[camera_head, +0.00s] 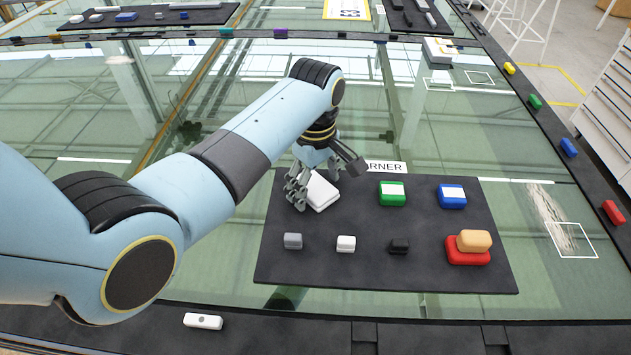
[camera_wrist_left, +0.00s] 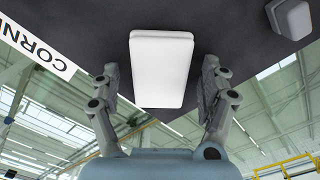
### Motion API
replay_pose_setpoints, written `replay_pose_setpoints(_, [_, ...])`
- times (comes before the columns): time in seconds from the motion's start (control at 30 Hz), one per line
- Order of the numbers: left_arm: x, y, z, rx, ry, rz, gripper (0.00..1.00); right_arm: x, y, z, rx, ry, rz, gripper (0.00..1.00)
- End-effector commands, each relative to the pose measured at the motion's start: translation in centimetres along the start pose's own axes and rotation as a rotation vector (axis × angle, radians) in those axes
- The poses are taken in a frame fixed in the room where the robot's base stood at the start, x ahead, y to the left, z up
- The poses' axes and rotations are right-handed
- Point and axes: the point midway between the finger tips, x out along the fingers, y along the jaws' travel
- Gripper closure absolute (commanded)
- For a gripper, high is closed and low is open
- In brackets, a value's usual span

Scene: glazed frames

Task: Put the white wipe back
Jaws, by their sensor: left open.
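The white wipe (camera_head: 322,192) is a flat white block lying tilted on the dark mat (camera_head: 330,265), near the mat's upper left. In the left wrist view the white wipe (camera_wrist_left: 161,68) lies between the two fingers, with a gap on each side. My left gripper (camera_head: 305,190) is open at the wipe, with its fingers down by the mat; it also shows in the left wrist view (camera_wrist_left: 160,90). The gripper hides part of the wipe in the head view. My right gripper is not in view.
A green block (camera_head: 392,200) and a blue block (camera_head: 451,203) stand to the right on the mat. A tan block (camera_head: 474,240) rests on a red block (camera_head: 467,258). Small grey (camera_head: 293,241), white (camera_head: 346,244) and black (camera_head: 399,246) blocks line the front.

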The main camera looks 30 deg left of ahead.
Motion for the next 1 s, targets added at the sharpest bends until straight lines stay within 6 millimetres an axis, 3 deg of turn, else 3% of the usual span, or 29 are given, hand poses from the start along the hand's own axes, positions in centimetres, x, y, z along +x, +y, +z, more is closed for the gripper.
replay_pose_setpoints(0.27, [-1.4, 0.1, 0.0, 0.000, 0.001, 0.003, 0.21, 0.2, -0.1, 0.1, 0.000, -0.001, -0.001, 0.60])
replay_pose_setpoints(0.7, [-10.5, 0.1, 0.0, 0.000, 0.000, 0.004, 0.21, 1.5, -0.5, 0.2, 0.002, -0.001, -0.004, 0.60])
replay_pose_setpoints(1.0, [-12.3, 0.0, 0.0, 0.000, -0.001, 0.000, 0.21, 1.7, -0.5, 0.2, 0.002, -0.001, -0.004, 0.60])
